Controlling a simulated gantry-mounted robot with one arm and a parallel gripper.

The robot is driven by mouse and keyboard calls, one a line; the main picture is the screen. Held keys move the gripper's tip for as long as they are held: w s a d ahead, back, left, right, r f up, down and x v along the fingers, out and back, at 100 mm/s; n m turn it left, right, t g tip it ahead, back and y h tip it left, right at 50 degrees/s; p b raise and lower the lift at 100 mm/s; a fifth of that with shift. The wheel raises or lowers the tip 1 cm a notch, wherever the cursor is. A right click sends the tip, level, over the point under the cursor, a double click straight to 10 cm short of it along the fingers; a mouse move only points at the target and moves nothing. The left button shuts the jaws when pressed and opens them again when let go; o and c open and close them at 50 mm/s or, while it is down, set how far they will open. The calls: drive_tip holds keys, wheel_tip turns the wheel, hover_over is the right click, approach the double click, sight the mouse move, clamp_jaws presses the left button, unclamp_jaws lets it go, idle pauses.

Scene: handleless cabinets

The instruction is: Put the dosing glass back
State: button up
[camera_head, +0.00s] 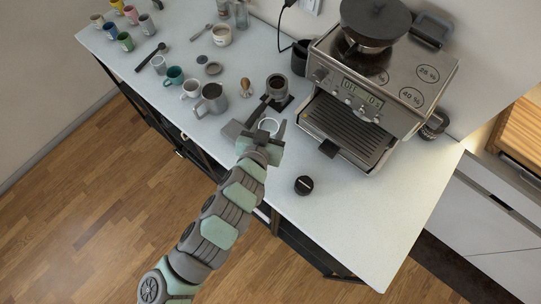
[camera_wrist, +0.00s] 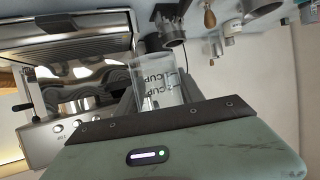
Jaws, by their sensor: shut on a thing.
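The dosing glass is a clear, see-through glass (camera_wrist: 160,82) with dark "CUP" lettering, seen in the wrist view just past my gripper. In the head view its pale rim (camera_head: 268,125) shows between my fingers. My gripper (camera_head: 259,134) is shut on the glass, over the counter in front of the espresso machine and left of its drip tray. The lower part of the glass is hidden by my gripper. I cannot tell whether its base touches the counter.
The espresso machine (camera_head: 375,85) stands right of my gripper. A portafilter on a dark stand (camera_head: 277,88), a wood-handled tamper (camera_head: 246,88) and a grey pitcher (camera_head: 211,100) are behind and left. A black round tool (camera_head: 304,185) lies in front; the counter's right front is clear.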

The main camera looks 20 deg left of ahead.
wheel_tip(320, 180, down, 17)
drive_tip(key=shift+f+b, duration=0.15)
drive_tip(key=shift+b, duration=0.75)
drive_tip(key=o, duration=1.4)
drive_tip(key=shift+s+r, duration=0.2)
drive_tip(key=p+v, duration=0.2)
drive_tip(key=v, duration=0.9)
drive_tip(key=shift+s+d+r, duration=0.1)
drive_tip(key=shift+s, duration=0.2)
